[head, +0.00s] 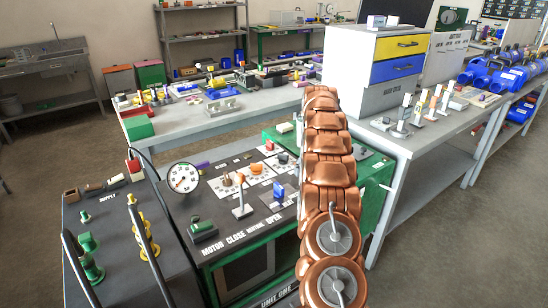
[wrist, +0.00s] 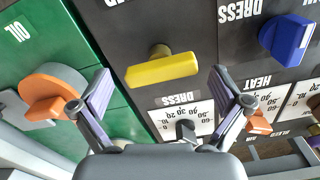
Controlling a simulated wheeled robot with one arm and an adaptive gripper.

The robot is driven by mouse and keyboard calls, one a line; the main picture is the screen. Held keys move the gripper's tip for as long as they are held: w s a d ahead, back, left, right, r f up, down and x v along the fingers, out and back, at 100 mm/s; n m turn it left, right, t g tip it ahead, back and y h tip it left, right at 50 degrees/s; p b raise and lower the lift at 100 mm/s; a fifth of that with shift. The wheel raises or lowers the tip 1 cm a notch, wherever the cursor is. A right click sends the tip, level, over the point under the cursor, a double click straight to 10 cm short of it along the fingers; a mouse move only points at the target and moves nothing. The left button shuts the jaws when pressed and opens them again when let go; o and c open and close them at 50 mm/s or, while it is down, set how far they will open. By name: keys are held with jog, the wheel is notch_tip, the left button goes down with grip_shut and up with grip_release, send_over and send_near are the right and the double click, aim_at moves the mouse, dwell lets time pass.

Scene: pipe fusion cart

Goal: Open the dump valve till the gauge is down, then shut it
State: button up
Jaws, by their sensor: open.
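A yellow T-shaped handle (wrist: 163,69) stands on the dark panel in the wrist view. The label above it is cut off by the picture edge, so I cannot confirm that it is the dump valve. My gripper (wrist: 161,88) is open and empty, with one finger to each side of the yellow handle's lower area and no clear contact. In the head view my copper arm hides the gripper and that part of the panel. The round white gauge (head: 183,177) stands upright at the panel's left; its red needle shows, but the value is too small to read.
A blue handle (wrist: 289,37), labelled DRESS, is at the right. An orange knob (wrist: 52,92) is at the left by the green OIL panel, and a smaller orange knob (wrist: 260,123) is near the right finger. An orange-tipped lever (head: 241,209) stands on the cart.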

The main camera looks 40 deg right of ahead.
jog(key=m, duration=0.4)
jog(key=m+p, duration=0.1)
jog(key=m, duration=0.2)
jog(key=shift+r, duration=0.1)
jog(key=m+p, duration=0.2)
jog(key=m, duration=0.2)
jog(key=m+p, duration=0.2)
jog(key=m, duration=0.2)
jog(key=shift+w+r, duration=0.1)
jog(key=shift+r, duration=0.05)
jog(key=shift+a+r+b, duration=0.1)
jog(key=shift+r+b, duration=0.65)
jog(key=shift+r, duration=3)
jog(key=s+a+r+n, duration=0.2)
jog(key=a+r, duration=0.1)
jog(key=a, duration=0.4)
jog(key=s+a+r+n, duration=0.2)
jog(key=s+a+r, duration=0.1)
jog(key=a, duration=0.5)
jog(key=s+a+r+n+g, duration=0.1)
jog(key=s+a+r+n, duration=0.1)
jog(key=a, duration=0.6)
jog(key=shift+s+r+n+p, duration=0.4)
jog(key=shift+s+r, duration=0.05)
jog(key=shift+r, duration=0.75)
